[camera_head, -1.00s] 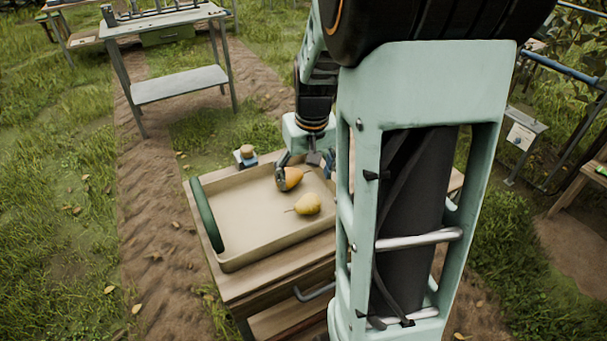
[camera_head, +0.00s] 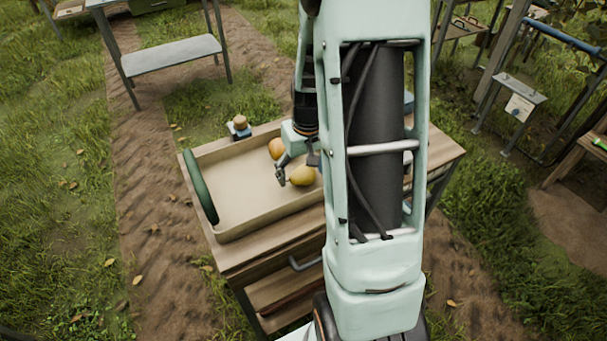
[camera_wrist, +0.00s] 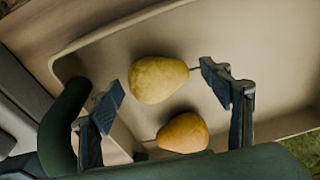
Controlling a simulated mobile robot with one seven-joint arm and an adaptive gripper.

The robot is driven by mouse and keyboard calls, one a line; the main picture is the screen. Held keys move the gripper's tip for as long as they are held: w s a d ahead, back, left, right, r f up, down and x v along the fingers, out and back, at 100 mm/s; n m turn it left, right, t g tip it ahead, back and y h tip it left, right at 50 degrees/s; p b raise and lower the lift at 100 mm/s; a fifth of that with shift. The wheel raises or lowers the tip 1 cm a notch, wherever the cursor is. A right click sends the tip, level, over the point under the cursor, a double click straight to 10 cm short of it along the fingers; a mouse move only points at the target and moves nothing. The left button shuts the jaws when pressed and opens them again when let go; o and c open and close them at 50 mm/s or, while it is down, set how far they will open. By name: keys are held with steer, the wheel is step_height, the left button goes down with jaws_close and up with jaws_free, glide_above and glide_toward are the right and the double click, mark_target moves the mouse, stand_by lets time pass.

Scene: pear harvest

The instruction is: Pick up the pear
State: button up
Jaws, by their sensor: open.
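A yellow pear (camera_head: 304,176) lies in the shallow beige tray (camera_head: 226,236) on the wooden table. An orange-tinted pear (camera_head: 276,147) lies close behind it in the tray. My gripper (camera_head: 294,168) is open over the yellow pear, and the arm hides part of this area. In the wrist view the yellow pear (camera_wrist: 158,79) shows between the two spread fingertips of my gripper (camera_wrist: 163,77), with a gap on each side. The orange pear (camera_wrist: 183,132) lies nearer the palm, also between the fingers. I cannot tell the height of the fingertips above the tray.
A dark green curved piece (camera_head: 199,187) stands at the tray's left end. A small blue item with a round tan top (camera_head: 239,125) is by the tray's back left corner. The tray's left half is bare. A grey metal table (camera_head: 170,57) stands behind.

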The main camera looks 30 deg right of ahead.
steer(key=shift+w+f, duration=0.1)
steer(key=shift+f, duration=0.55)
steer(key=shift+c, duration=0.4)
steer(key=c, duration=1.3)
steer(key=shift+o, duration=0.2)
